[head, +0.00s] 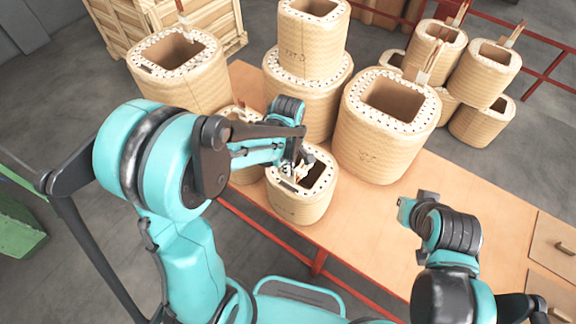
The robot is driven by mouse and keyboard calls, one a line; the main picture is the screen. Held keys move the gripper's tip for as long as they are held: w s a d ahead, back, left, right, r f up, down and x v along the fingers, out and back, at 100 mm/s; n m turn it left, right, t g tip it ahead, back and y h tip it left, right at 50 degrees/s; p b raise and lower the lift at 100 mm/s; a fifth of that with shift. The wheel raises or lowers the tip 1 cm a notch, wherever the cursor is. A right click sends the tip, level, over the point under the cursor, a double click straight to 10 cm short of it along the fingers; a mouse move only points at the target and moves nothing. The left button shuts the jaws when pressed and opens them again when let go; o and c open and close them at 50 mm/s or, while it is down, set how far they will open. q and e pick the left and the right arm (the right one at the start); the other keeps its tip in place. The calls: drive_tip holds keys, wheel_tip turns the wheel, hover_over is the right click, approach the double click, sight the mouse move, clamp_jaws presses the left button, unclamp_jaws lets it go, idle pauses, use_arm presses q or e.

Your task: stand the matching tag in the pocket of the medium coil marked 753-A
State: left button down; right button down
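My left gripper (294,168) reaches down over the rim of a smaller tan coil (298,206) at the front edge of the table. Its fingers partly hide the coil's opening. A small white piece (288,172) shows at the fingertips; I cannot tell whether it is a tag or is gripped. My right gripper (408,206) is over the table's right part, away from the coils; its fingers are too small to judge. A large coil (378,150) and an upper stacked coil (300,55) carry dark markings that I cannot read surely.
The coils stand on a wooden table (460,195) with a red frame. Another large coil (180,85) is at the left, near a wooden crate (215,22). Several coils stand at the back right, some with upright tags (427,68).

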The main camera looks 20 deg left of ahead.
sight(288, 179)
use_arm(q)
drive_tip(key=shift+f+b, duration=0.9)
drive_tip(key=shift+f, duration=0.5)
drive_tip(key=shift+f+b, duration=1.95)
drive_tip(key=shift+f, duration=0.25)
drive_tip(key=c, duration=1.6)
unclamp_jaws()
drive_tip(key=shift+c, duration=0.2)
drive_tip(key=shift+r, duration=0.1)
wheel_tip(288, 179, up, 12)
drive_tip(key=shift+f, duration=0.1)
drive_tip(key=shift+s, duration=0.1)
